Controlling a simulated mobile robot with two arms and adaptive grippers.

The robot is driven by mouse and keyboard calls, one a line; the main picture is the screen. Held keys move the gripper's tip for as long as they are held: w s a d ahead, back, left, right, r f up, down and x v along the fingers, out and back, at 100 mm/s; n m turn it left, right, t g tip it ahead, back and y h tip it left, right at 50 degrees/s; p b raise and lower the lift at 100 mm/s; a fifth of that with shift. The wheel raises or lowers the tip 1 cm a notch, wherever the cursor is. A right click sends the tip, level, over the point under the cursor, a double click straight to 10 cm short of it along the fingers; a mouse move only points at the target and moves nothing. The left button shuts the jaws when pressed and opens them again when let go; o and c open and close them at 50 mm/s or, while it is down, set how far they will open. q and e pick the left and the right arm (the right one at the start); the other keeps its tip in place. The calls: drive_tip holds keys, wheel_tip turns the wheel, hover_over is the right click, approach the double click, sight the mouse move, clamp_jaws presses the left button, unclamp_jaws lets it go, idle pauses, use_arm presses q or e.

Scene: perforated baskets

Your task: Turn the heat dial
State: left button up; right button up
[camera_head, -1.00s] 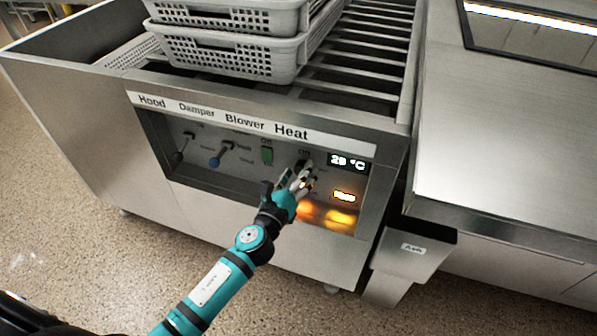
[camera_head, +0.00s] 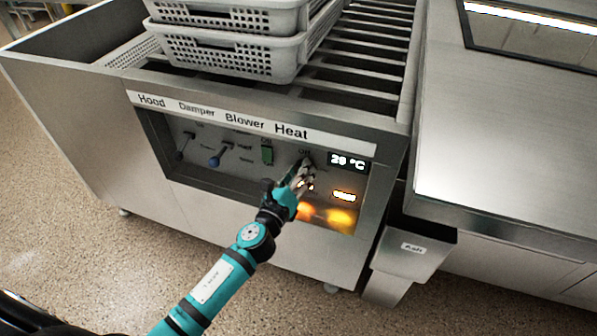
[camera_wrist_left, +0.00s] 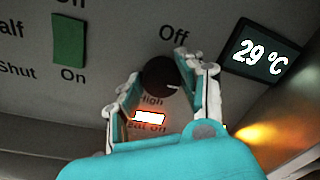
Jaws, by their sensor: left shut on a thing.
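The heat dial (camera_wrist_left: 158,73) is a dark round knob with a small white mark, on the panel under the word "Off". The mark points to the right and slightly down in the left wrist view. My left gripper (camera_wrist_left: 161,78) is shut on the dial, one finger on each side of it. In the head view my left gripper (camera_head: 301,174) reaches up to the panel below the "Heat" label and hides most of the dial. The temperature display (camera_wrist_left: 262,57) reads 29 °C. My right gripper is not in view.
A green blower switch (camera_head: 267,155), a blue-tipped damper lever (camera_head: 214,161) and a dark hood lever (camera_head: 180,155) sit left of the dial in the recessed panel. An orange glow shows below right. Grey perforated baskets (camera_head: 225,52) stand stacked on the rails above.

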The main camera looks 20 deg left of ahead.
use_arm(q)
drive_tip(key=shift+f+n, duration=0.1)
drive_tip(key=shift+n, duration=0.3)
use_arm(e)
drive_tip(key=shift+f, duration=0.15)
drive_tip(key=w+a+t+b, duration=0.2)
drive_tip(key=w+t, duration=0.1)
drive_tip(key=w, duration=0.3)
use_arm(q)
drive_tip(key=n, duration=0.6)
drive_tip(key=n+p, duration=0.1)
drive_tip(key=n, duration=0.4)
drive_tip(key=n+y, duration=0.1)
drive_tip(key=n, duration=0.5)
drive_tip(key=shift+f+n+t, duration=0.25)
drive_tip(key=shift+n+t, duration=0.05)
drive_tip(key=shift+t, duration=0.1)
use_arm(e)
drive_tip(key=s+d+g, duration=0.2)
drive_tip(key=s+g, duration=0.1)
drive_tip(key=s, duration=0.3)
use_arm(q)
drive_tip(key=shift+n+p, duration=0.3)
